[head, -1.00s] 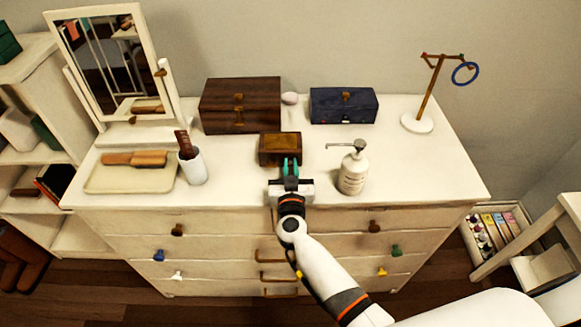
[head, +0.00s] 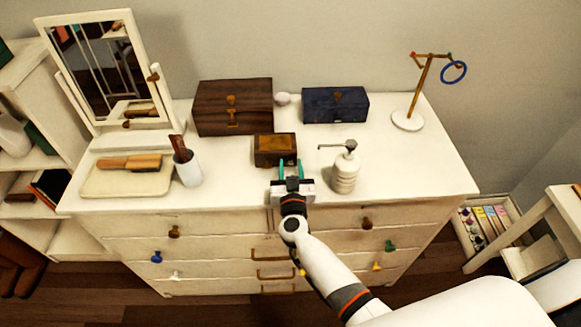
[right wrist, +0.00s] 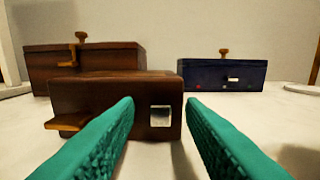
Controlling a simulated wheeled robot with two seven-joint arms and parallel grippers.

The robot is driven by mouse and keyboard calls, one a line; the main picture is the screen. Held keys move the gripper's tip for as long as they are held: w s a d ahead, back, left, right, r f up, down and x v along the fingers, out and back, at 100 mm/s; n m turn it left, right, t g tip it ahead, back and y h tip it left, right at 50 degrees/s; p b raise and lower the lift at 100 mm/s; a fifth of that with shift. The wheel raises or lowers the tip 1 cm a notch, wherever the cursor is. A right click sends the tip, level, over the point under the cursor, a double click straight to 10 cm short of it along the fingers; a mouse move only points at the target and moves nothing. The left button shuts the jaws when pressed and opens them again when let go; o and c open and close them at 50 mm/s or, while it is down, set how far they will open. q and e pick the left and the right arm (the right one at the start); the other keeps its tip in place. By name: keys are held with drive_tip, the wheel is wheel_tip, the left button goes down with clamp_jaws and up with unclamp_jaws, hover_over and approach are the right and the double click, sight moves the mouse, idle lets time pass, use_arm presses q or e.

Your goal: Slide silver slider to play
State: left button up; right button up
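The silver slider (right wrist: 160,116) is a small bright square on the front face of a small brown box (right wrist: 85,100), right of its middle. In the head view this box (head: 275,148) sits on the white dresser top; the slider cannot be made out there. My right gripper (head: 290,163) is in front of the box, its teal fingers apart and empty. In the right wrist view the fingertips (right wrist: 160,103) frame the slider from left and right; whether they touch the box cannot be told. A brown tab sticks out at the box's left. My left gripper is out of view.
Behind stand a larger brown box (head: 233,107) and a blue box (head: 336,106). A pump bottle (head: 345,172) is close right of my gripper. A cup with a comb (head: 187,168), a tray (head: 105,188) and a mirror (head: 103,65) are left.

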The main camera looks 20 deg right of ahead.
drive_tip(key=v, duration=1.2)
drive_tip(key=shift+r, duration=0.1)
